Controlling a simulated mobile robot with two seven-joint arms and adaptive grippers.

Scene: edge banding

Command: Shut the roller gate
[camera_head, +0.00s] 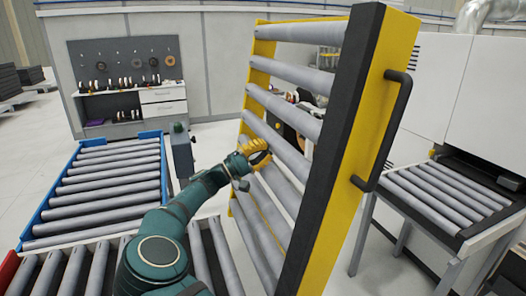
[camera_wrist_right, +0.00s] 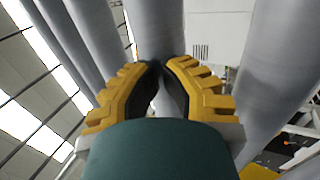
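The roller gate (camera_head: 362,128) stands raised and tilted, a yellow frame with a black side beam and grey rollers. Its black handle (camera_head: 391,130) is on the right outer side. My right gripper (camera_head: 262,153) is at the gate's left part, in front of its rollers and away from the handle. In the right wrist view its yellow fingers (camera_wrist_right: 161,66) come together at the tips with nothing seen held between them. Grey rollers (camera_wrist_right: 158,30) lie close beyond the tips; contact cannot be told. My left gripper is not in view.
A blue-edged roller conveyor (camera_head: 163,178) is at the left, with more rollers (camera_head: 75,268) at the front. A roller table (camera_head: 440,192) adjoins a white machine (camera_head: 489,95) at the right. A pegboard (camera_head: 125,62) with tape rolls is at the back.

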